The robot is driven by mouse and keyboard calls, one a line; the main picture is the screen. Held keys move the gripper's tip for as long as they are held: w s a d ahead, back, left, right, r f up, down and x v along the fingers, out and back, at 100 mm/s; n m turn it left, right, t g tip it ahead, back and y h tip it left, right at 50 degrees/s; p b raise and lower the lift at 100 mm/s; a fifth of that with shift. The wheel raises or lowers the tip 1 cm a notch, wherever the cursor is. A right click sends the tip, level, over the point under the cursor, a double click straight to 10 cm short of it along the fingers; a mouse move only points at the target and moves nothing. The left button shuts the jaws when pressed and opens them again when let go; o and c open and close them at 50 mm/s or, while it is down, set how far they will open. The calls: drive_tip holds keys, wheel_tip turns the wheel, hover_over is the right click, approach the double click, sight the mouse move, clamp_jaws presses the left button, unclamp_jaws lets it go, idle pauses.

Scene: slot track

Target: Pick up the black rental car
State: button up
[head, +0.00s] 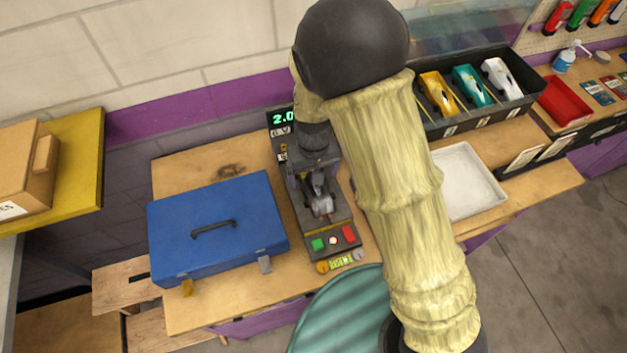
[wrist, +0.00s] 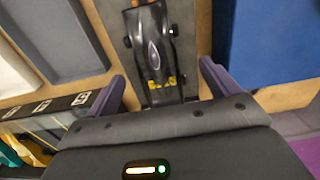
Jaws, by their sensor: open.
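The black car (wrist: 152,45) lies on a narrow grey device in the wrist view, with yellow marks near its close end. My gripper (wrist: 163,85) is open, one finger to each side of the car's close end; I cannot tell whether either finger touches it. In the head view my gripper (head: 314,172) hangs over the dark device (head: 340,222) on the wooden bench, and hides much of the car. The device has a green "2.0" display (head: 283,117) at its back and green and red buttons at its front.
A closed blue case (head: 215,265) stands close on the left of the device. A white tray (head: 485,198) lies to the right. A black rack (head: 460,124) behind it holds yellow, teal and white cars. A teal round seat (head: 335,315) is in front.

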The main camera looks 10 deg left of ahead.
sight(321, 202)
drive_tip(key=shift+f, duration=0.7)
drive_tip(key=shift+w+d+f+p, duration=0.2)
drive_tip(key=shift+f+p, duration=0.4)
drive_tip(key=shift+f, duration=0.4)
drive_tip(key=shift+w+d+f+p, duration=0.1)
drive_tip(key=shift+w+f+p, duration=0.15)
drive_tip(key=shift+f+p, duration=0.55)
drive_tip(key=shift+a+f, duration=0.1)
drive_tip(key=shift+f, duration=0.7)
drive_tip(key=c, duration=1.3)
drive_tip(key=shift+o, duration=0.2)
